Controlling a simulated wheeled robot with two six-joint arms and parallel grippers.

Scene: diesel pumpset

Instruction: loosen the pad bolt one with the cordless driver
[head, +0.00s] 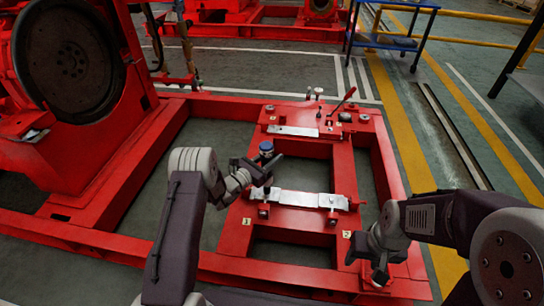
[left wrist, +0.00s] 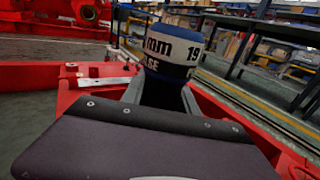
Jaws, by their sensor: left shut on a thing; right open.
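My left gripper (head: 262,168) is shut on the cordless driver (head: 266,148), which has a blue top and stands above the red frame, left of the pads. In the left wrist view the driver (left wrist: 172,52) shows a blue and white band reading "mm" and "19", between the fingers. A silver pad plate (head: 300,199) lies on the near red crossbeam, with small red bolt fittings at its ends. A small pale tag (head: 247,221) sits near its left end; which bolt is pad bolt one is too small to tell. My right gripper (head: 379,268) is open above the frame's near right corner.
A second silver plate (head: 293,131) lies on the far crossbeam, near a red-handled lever (head: 343,101). A large red machine with a dark round flywheel (head: 70,62) stands at left. A blue trolley (head: 392,40) stands at the back right. Grey floor shows through the frame openings.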

